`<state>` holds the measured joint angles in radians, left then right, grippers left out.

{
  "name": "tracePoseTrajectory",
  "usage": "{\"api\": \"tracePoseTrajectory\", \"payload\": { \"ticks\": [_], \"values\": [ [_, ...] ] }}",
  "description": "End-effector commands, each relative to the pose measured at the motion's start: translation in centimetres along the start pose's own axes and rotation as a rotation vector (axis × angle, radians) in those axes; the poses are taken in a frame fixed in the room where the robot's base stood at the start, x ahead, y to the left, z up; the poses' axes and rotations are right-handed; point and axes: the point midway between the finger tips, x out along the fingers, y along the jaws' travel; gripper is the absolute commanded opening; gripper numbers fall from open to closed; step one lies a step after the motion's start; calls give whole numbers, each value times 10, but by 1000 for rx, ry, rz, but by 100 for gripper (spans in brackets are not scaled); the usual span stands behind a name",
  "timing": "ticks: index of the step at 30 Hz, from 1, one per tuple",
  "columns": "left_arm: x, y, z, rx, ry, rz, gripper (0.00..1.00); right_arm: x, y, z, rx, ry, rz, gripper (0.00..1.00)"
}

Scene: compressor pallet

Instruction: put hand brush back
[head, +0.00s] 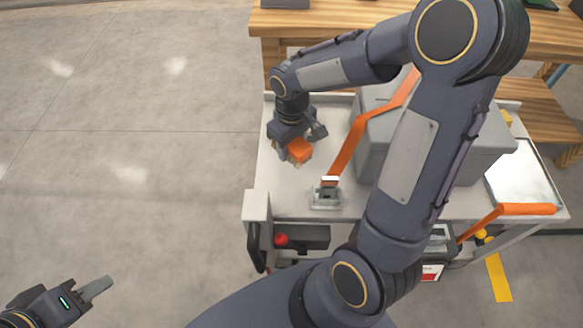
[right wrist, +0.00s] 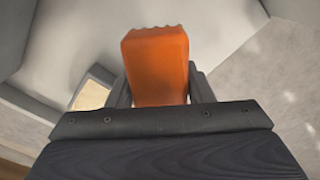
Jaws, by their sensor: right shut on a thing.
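My right gripper (head: 303,138) is over the left part of the grey pallet deck (head: 335,125). It is shut on an orange block-shaped thing, which I take to be the hand brush (head: 300,150). In the right wrist view the orange brush (right wrist: 157,65) sits between the two fingers (right wrist: 157,90), with a ridged far edge. Its bristles are not clearly visible, and I cannot tell whether it touches the deck. My left gripper (head: 97,289) is low at the left over bare floor, seemingly empty; its finger gap is not clear.
A large grey box (head: 375,115) stands on the deck, held by an orange strap (head: 348,150) running to a metal ratchet (head: 327,195). A wooden bench (head: 330,15) stands behind. The floor at left is clear.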

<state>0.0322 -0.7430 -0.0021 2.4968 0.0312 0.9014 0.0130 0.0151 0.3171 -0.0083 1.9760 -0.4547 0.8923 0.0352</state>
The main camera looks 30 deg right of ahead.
Motion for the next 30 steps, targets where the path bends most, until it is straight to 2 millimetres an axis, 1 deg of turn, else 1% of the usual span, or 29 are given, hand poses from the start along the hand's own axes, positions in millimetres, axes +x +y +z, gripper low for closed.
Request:
{"api": "tracePoseTrajectory", "payload": {
  "ticks": [1, 3, 10, 15, 17, 23, 27, 28, 30],
  "values": [
    [5, -2, 2, 0, 1, 0, 36, 14, 0, 0, 1, -3, 0, 22],
    [6, -3, 3, 0, 1, 0, 36, 23, 0, 0, 0, -3, 0, 22],
    [9, -4, 4, 0, 1, 0, 36, 40, 0, 0, 3, -2, 0, 22],
    [15, -7, 7, 0, 1, 0, 36, 65, 0, 0, 2, -2, 0, 22],
    [15, -7, 7, 0, 1, 0, 36, 69, 0, -1, 2, -1, 0, 22],
    [14, -7, 7, 0, 0, 0, 36, 68, 0, -1, 3, 1, 1, 22],
    [18, -8, 9, 0, 0, 0, 36, 72, 0, -1, 3, 1, 1, 22],
    [18, -8, 9, 0, 0, 0, 36, 72, 0, -1, 3, 0, 1, 48],
    [17, -8, 8, 0, 0, 0, 36, 71, 0, -1, 3, 0, 1, 57]
  ]
}}
